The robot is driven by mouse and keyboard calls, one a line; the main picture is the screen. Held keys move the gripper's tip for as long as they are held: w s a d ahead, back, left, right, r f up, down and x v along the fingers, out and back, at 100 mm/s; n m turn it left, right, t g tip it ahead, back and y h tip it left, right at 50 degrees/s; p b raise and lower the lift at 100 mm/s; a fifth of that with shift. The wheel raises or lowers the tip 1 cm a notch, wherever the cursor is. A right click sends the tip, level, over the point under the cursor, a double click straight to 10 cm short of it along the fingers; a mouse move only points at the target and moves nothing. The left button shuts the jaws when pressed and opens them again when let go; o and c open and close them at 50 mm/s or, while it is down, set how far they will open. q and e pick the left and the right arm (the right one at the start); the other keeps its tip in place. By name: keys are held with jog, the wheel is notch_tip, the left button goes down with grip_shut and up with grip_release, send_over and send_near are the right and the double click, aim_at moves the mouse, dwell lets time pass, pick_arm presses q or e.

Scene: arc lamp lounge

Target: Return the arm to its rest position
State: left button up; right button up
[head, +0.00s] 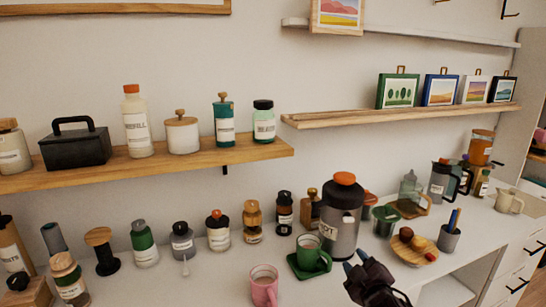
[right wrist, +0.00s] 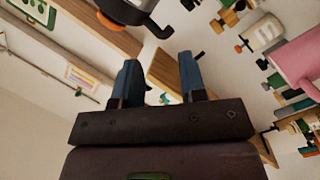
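My right gripper (head: 355,262) is in front of the counter at the lower middle of the head view, with its dark wrist below it. In the right wrist view its two blue fingers (right wrist: 159,76) stand apart with nothing held between them. In the head view it is to the right of a pink mug (head: 264,288) and below a large grey canister with an orange knob (head: 342,222). I cannot tell its exact distance from them. My left gripper is not in view.
A green mug (head: 308,248) stands on a green coaster left of the canister. A wooden plate (head: 431,254) of round items and a grey pen cup (head: 449,239) are to the right. Several jars line the counter's back. A wooden shelf (head: 215,156) hangs above. Drawers (head: 515,270) are at right.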

jog(key=s+d+f+m+g, duration=0.2)
jog(key=s+f, duration=0.5)
jog(key=s, duration=0.4)
jog(key=s+d+f+m+g+h, duration=0.1)
jog(key=s+d+f+m+g, duration=0.1)
jog(key=s+f+m, duration=0.2)
jog(key=s+d+f+m+g+h, duration=0.1)
jog(key=s+d+f+m+g, duration=0.1)
jog(key=s+f, duration=0.8)
jog(key=s+d+m, duration=0.1)
jog(key=s+m, duration=0.1)
jog(key=s, duration=0.6)
jog(key=shift+f, duration=0.35)
